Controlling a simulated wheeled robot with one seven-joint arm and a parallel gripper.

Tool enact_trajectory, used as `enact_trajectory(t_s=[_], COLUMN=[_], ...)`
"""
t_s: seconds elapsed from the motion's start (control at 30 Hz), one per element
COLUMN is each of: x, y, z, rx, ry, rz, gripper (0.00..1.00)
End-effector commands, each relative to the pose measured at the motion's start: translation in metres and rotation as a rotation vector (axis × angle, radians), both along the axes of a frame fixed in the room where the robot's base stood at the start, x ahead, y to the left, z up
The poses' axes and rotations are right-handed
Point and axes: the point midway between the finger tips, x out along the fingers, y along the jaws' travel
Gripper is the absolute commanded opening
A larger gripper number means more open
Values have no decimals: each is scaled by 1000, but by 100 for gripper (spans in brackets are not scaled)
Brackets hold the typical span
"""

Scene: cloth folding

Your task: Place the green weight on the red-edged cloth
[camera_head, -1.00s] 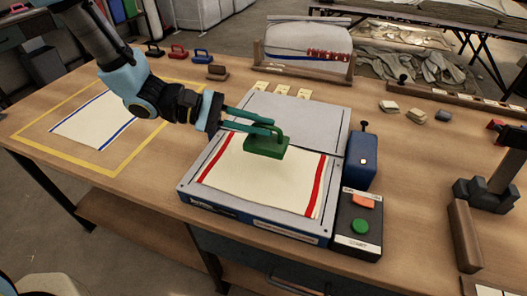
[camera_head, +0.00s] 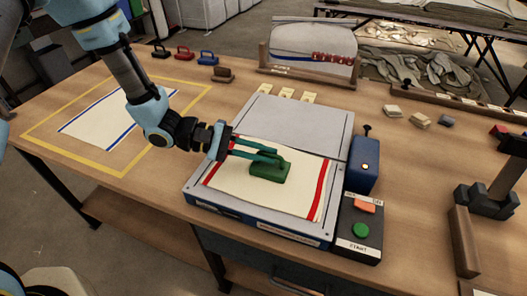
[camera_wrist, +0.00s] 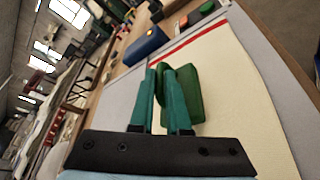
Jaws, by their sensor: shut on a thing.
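The green weight (camera_head: 268,172) is over the middle of the red-edged cloth (camera_head: 300,188), its base appearing to rest on it. My gripper (camera_head: 277,158) reaches in from the left and is shut on the weight's handle. In the wrist view my gripper's two teal fingers (camera_wrist: 166,90) lie close together, with the weight (camera_wrist: 187,95) just beyond and beside them. The cloth shows there as a cream sheet (camera_wrist: 235,85) with a red stripe. It lies flat on the grey press plate (camera_head: 292,120).
A blue box (camera_head: 363,165) and a control panel (camera_head: 359,228) with orange and green buttons stand right of the cloth. A blue-edged cloth (camera_head: 100,125) lies in a yellow outline at left. Black, red and blue weights (camera_head: 183,53) stand at the back left.

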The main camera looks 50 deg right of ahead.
Motion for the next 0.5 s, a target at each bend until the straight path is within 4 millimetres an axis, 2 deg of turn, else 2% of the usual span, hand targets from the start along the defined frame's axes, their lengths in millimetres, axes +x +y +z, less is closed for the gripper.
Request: enact_trajectory(t_s=[0.5], x=[0], y=[2], z=[-14], rx=[6], ry=[0], rz=[-1], gripper=[0])
